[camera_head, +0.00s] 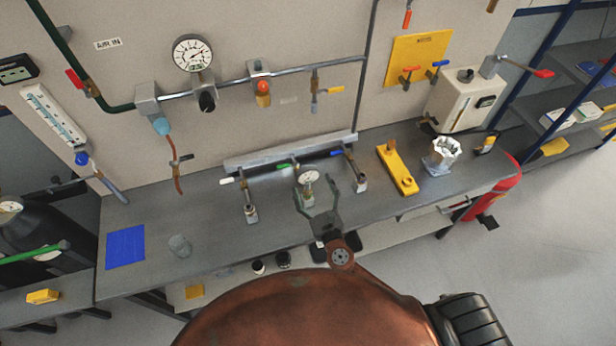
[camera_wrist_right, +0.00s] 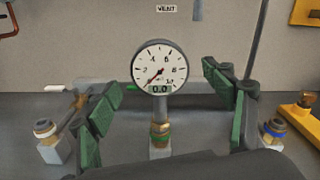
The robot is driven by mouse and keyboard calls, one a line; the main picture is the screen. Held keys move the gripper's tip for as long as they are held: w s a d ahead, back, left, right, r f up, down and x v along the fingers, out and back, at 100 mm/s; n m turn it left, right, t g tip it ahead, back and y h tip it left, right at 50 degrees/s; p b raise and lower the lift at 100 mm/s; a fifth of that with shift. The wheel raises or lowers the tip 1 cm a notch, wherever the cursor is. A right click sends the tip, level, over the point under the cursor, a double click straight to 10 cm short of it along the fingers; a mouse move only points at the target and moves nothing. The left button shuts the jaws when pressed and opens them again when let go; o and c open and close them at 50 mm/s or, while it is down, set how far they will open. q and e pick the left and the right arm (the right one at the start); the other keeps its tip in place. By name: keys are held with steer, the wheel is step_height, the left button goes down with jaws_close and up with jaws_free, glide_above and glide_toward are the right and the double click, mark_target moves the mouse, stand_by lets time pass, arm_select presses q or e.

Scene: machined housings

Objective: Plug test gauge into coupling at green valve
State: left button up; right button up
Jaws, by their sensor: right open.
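The test gauge (camera_wrist_right: 160,68), a round white dial above a small "0.0" display, stands upright on a grey stem in the right wrist view. Its stem meets the brass coupling (camera_wrist_right: 160,134) with a green ring, on a block; I cannot tell how deep it sits. The gauge also shows in the head view (camera_head: 309,177), by the green valve handle (camera_head: 288,166). My right gripper (camera_head: 316,193) is open, its green-padded fingers to either side of the gauge stem and apart from it in the wrist view (camera_wrist_right: 163,108). My left gripper is not in view.
A white-handled coupling (camera_head: 250,213) stands left, a blue-handled one (camera_head: 360,184) right. A yellow bar-shaped part (camera_head: 397,168) and a silver container (camera_head: 441,155) are farther right. A blue mat (camera_head: 126,247) and clear glass (camera_head: 179,246) lie left. The bench between glass and couplings is clear.

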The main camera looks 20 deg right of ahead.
steer(key=s, duration=0.6)
steer(key=shift+s, duration=0.4)
steer(key=shift+d, duration=0.1)
